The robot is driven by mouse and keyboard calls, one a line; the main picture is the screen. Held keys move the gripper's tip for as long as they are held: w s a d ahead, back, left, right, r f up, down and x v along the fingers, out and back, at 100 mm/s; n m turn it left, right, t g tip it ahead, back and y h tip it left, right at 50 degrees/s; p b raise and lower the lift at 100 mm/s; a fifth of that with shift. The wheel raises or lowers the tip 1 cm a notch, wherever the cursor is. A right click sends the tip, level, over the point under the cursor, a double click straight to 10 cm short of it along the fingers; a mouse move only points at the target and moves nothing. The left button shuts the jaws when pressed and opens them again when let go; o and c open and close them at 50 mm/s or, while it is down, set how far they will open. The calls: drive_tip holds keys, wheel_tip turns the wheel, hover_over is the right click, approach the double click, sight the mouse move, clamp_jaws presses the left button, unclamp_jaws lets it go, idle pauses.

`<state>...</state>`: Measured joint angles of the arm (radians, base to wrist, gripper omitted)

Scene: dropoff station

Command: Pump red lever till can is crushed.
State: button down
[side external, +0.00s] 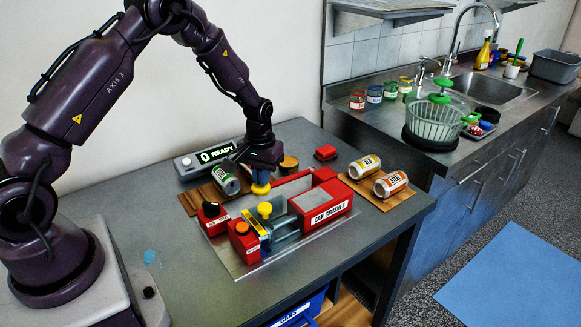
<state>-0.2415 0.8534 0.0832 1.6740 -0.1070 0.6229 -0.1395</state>
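The red can crusher (323,207), labelled "CAN CRUSHER", sits on a metal plate on the grey table, with a grey pressing section. A can with a green label (226,180) lies tilted on a wooden rack behind the crusher's left side. Two more cans, one yellow-labelled (365,167) and one orange-labelled (390,184), lie on a wooden rack at right. My gripper (261,178) points down behind the crusher, above the yellow knob; its fingers are too small to read.
A display (215,155) reading "0 READY" stands at the back. A red box with a black knob (212,209) is left of the crusher. A blue bin (298,314) is under the table's front edge. The sink counter (400,120) is at right. The table's left front is mostly clear.

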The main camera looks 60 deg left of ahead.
drive_tip(key=shift+w+f, duration=0.1)
drive_tip(key=shift+f, duration=1.2)
drive_tip(key=shift+w+r, duration=0.15)
drive_tip(key=shift+r, duration=1.25)
drive_tip(key=shift+w+r, duration=0.2)
drive_tip(key=shift+r, duration=1.15)
drive_tip(key=shift+w+r, duration=0.15)
drive_tip(key=shift+r, duration=1.25)
drive_tip(key=shift+s+f, duration=0.2)
drive_tip(key=shift+f, duration=0.55)
drive_tip(key=shift+s+f, duration=0.15)
drive_tip(key=shift+f, duration=0.75)
